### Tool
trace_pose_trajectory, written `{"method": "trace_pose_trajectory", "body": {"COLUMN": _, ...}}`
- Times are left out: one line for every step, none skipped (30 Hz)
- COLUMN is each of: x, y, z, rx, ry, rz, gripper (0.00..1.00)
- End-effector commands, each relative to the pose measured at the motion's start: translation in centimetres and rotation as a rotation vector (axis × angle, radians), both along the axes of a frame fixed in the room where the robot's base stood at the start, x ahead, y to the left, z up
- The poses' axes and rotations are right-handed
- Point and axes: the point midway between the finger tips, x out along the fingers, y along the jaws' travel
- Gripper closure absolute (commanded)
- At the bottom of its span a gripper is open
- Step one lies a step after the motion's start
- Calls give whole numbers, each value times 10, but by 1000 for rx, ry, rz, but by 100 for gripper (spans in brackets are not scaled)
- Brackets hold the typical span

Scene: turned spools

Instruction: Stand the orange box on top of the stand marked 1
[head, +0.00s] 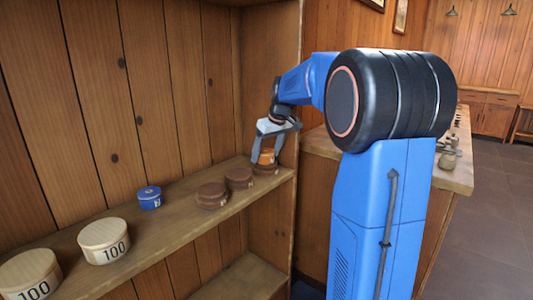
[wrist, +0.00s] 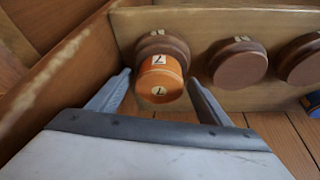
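The orange box (head: 266,157), a short round tub marked 7, sits on a brown round stand (head: 265,169) at the right end of the shelf. In the wrist view the orange box (wrist: 160,79) overlaps that stand (wrist: 163,43). My gripper (head: 270,148) reaches down around the box. In the wrist view my gripper's fingers (wrist: 159,80) are apart, one on each side of the box, with what look like narrow gaps. Two more brown stands (head: 239,178) (head: 212,196) stand to the left. The numbers on the stands are too small to read.
A blue tub (head: 150,197) stands left of the stands on the wooden shelf (head: 180,227). Two pale tubs marked 100 (head: 104,241) (head: 29,274) are further left. A wooden side panel (head: 270,90) closes the shelf's right end near my gripper.

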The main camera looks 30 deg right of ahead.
Motion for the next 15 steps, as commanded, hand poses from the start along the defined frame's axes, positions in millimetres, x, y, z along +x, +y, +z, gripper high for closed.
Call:
{"method": "trace_pose_trajectory", "body": {"x": 0, "y": 0, "z": 0, "rx": 0, "ry": 0, "rz": 0, "gripper": 28}}
{"method": "trace_pose_trajectory", "body": {"x": 0, "y": 0, "z": 0, "rx": 0, "ry": 0, "rz": 0, "gripper": 28}}
{"method": "trace_pose_trajectory", "body": {"x": 0, "y": 0, "z": 0, "rx": 0, "ry": 0, "rz": 0, "gripper": 28}}
{"method": "trace_pose_trajectory", "body": {"x": 0, "y": 0, "z": 0, "rx": 0, "ry": 0, "rz": 0, "gripper": 28}}
{"method": "trace_pose_trajectory", "body": {"x": 0, "y": 0, "z": 1, "rx": 0, "ry": 0, "rz": 0, "gripper": 28}}
{"method": "trace_pose_trajectory", "body": {"x": 0, "y": 0, "z": 2, "rx": 0, "ry": 0, "rz": 0, "gripper": 28}}
{"method": "trace_pose_trajectory", "body": {"x": 0, "y": 0, "z": 4, "rx": 0, "ry": 0, "rz": 0, "gripper": 28}}
{"method": "trace_pose_trajectory", "body": {"x": -1, "y": 0, "z": 6, "rx": 0, "ry": 0, "rz": 0, "gripper": 28}}
{"method": "trace_pose_trajectory", "body": {"x": -3, "y": -1, "z": 9, "rx": 0, "ry": 0, "rz": 0, "gripper": 28}}
{"method": "trace_pose_trajectory", "body": {"x": -4, "y": -1, "z": 13, "rx": -1, "ry": -1, "rz": 0, "gripper": 28}}
{"method": "trace_pose_trajectory", "body": {"x": -6, "y": -1, "z": 17, "rx": -1, "ry": -1, "rz": 0, "gripper": 28}}
{"method": "trace_pose_trajectory", "body": {"x": -8, "y": -2, "z": 23, "rx": -2, "ry": -2, "rz": -1, "gripper": 28}}
{"method": "trace_pose_trajectory", "body": {"x": -10, "y": -2, "z": 28, "rx": -2, "ry": -2, "rz": -1, "gripper": 28}}
{"method": "trace_pose_trajectory", "body": {"x": -12, "y": -3, "z": 33, "rx": -1, "ry": -2, "rz": -2, "gripper": 28}}
{"method": "trace_pose_trajectory", "body": {"x": -15, "y": -3, "z": 40, "rx": -1, "ry": -2, "rz": -2, "gripper": 28}}
